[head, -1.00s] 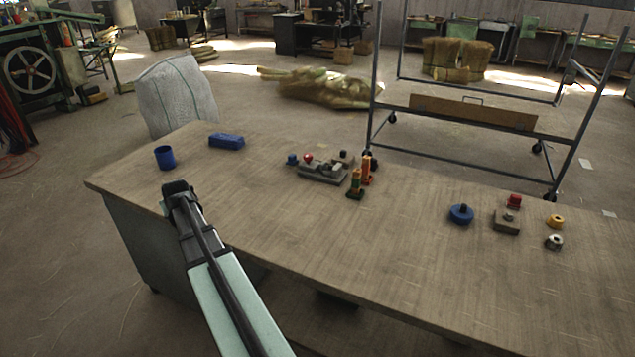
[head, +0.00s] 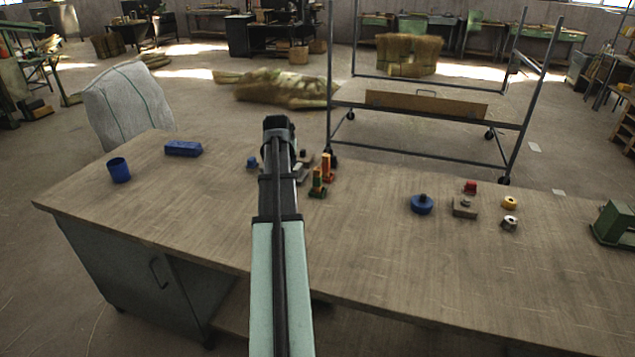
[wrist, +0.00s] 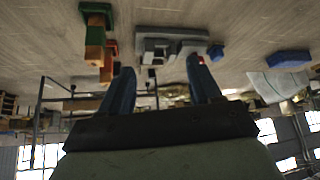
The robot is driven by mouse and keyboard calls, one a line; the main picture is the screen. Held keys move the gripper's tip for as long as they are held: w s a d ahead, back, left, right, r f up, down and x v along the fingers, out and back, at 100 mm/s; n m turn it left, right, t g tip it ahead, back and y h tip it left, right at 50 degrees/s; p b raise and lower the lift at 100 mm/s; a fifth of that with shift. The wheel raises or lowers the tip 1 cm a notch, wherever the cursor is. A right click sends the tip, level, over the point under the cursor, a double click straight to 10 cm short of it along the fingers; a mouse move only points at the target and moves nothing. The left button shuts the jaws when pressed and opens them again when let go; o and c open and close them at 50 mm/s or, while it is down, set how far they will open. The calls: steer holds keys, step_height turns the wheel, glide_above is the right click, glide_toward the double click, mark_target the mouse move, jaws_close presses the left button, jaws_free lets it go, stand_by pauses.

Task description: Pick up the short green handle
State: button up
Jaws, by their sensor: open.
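Two small upright pieces stand side by side mid-table. The nearer has a dark green base and a green and orange upper part (head: 317,183); the farther is mostly orange (head: 327,167). I cannot tell for sure which is the short green handle. In the wrist view, which is upside down, the green-based piece (wrist: 96,14) and the orange one (wrist: 110,52) are at upper left, outside my fingers. My gripper (head: 278,124) is left of them in the head view. Its two fingers (wrist: 162,88) are apart with nothing held between them.
A grey fixture (wrist: 168,46) shows beyond my fingers; my gripper partly hides it in the head view. A blue cup (head: 119,170) and blue box (head: 183,148) are at left. A blue round part (head: 422,204) and several small parts are at right. The table front (head: 400,260) is bare.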

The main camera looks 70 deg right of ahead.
steer(key=m+g, duration=0.1)
steer(key=m, duration=0.1)
glide_toward(317, 169)
steer(key=r, duration=0.1)
steer(key=x, duration=0.7)
steer(key=shift+w+f, duration=0.15)
steer(key=shift+f, duration=0.1)
steer(key=shift+s+x, duration=0.15)
steer(key=shift+x, duration=1.3)
steer(key=shift+s+x, duration=0.2)
steer(key=shift+x, duration=1.2)
steer(key=shift+w, duration=0.1)
steer(key=c, duration=1)
